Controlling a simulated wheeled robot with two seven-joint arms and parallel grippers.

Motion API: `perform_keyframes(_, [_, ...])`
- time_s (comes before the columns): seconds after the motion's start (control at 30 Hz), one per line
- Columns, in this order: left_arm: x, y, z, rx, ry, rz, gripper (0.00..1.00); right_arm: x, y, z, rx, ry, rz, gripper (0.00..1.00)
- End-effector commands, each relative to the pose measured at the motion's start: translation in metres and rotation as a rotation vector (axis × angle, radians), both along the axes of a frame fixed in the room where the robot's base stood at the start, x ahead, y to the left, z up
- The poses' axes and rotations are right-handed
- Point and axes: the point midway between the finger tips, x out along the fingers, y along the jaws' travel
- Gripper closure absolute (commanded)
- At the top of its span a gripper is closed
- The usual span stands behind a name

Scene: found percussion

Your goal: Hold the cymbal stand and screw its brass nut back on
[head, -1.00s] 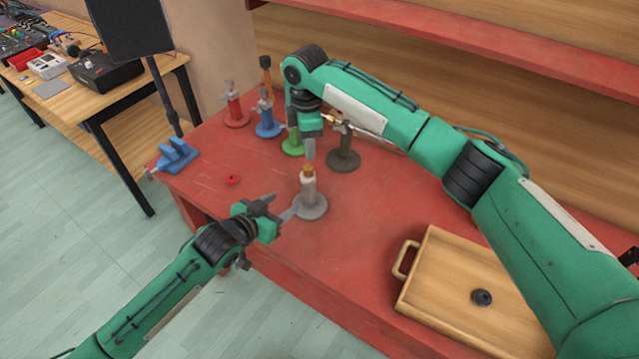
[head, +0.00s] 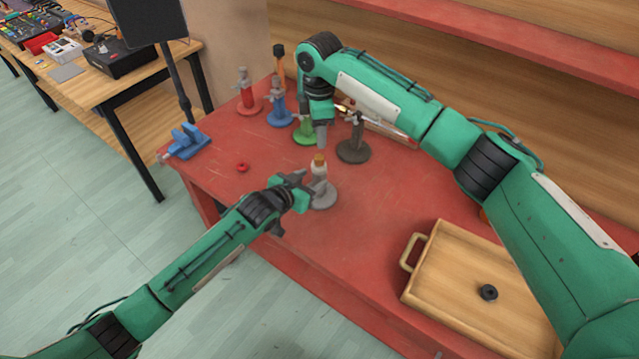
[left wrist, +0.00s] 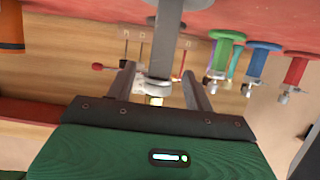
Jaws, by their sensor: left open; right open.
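The grey cymbal stand (head: 323,199) stands upright near the table's front edge. A brass-coloured nut (head: 319,158) shows at its top; how far it is threaded I cannot tell. My left gripper (head: 308,184) is open at the stand's upright, from the left.
Red (head: 247,100), blue (head: 280,112), green (head: 304,132) and dark (head: 353,148) stands are behind. A red ring (head: 243,167) lies left. A wooden tray (head: 411,290) with a black ring (head: 488,292) is at right. A blue vise (head: 187,142) sits at the left edge.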

Motion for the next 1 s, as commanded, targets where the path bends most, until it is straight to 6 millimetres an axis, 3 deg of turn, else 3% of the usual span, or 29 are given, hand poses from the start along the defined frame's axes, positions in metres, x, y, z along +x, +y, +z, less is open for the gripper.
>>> perform_keyframes(0.33, [0.033,-0.023,-0.014,0.001,-0.001,0.001,0.47,0.0,0.0,0.0,0.0,0.0,0.0,0.59])
perform_keyframes(0.77, [0.037,-0.027,-0.017,0.0,0.0,0.0,0.47,0.0,0.0,0.0,0.0,0.0,0.0,0.59])
perform_keyframes(1.0, [0.037,-0.027,-0.017,0.001,0.001,0.0,0.92,0.0,0.0,0.0,0.0,0.0,0.0,0.59])
